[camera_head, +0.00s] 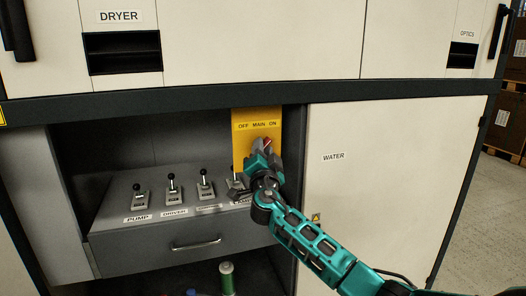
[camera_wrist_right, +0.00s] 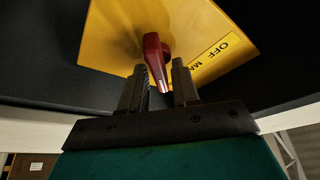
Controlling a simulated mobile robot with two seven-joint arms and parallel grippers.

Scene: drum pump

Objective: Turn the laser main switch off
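The main switch is a red handle (camera_head: 267,143) on a yellow panel (camera_head: 257,115) labelled "OFF MAIN ON". In the right wrist view the red handle (camera_wrist_right: 155,55) points down, towards my gripper, from its pivot on the yellow panel (camera_wrist_right: 110,45). My right gripper (camera_head: 262,153) is at the lower part of the panel. In the right wrist view the gripper's two fingers (camera_wrist_right: 163,88) stand on either side of the handle's free end. A narrow gap shows beside the handle, so the fingers look open around it. My left gripper is in neither view.
Below is a drawer front with a metal handle (camera_head: 196,243). A white "WATER" door (camera_head: 370,180) lies right of the recess. A green cylinder (camera_head: 227,278) stands lower down.

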